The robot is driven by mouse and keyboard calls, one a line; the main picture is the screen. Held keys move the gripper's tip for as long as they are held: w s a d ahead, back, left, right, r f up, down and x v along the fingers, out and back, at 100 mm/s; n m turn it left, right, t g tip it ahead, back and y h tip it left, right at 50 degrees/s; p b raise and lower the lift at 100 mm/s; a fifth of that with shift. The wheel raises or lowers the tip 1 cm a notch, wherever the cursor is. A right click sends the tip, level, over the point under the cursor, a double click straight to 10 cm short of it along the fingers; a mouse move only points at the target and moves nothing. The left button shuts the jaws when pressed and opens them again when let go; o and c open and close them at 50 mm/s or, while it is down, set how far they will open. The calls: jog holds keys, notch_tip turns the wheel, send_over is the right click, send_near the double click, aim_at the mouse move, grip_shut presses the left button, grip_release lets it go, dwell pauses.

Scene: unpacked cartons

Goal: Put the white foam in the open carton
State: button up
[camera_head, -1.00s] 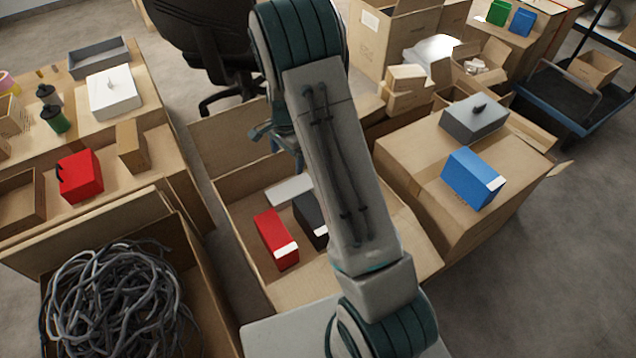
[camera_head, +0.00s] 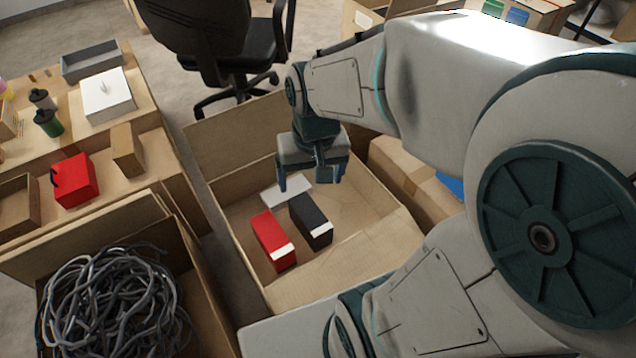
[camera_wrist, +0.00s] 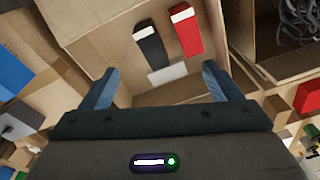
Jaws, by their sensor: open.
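The white foam (camera_head: 287,190) is a flat pale slab lying inside the open carton (camera_head: 352,232), near its back wall. It also shows in the wrist view (camera_wrist: 167,74), below the ends of a black box and a red box. My gripper (camera_head: 311,184) is open and empty above the back part of the carton, over the foam. In the wrist view the fingers (camera_wrist: 157,84) stand wide apart with the foam seen between them, apart from both. The carton's walls and flaps also show in the wrist view (camera_wrist: 100,40).
A red box (camera_head: 270,238) and a black box (camera_head: 311,222) stand in the carton in front of the foam. The carton's right floor is bare. A carton of grey cables (camera_head: 115,300) stands at left. A closed carton (camera_head: 405,180) is at right.

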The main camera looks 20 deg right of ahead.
jog(key=shift+s+d+r+n, duration=0.15)
jog(key=shift+s+n, duration=0.75)
jog(key=shift+s, duration=1.05)
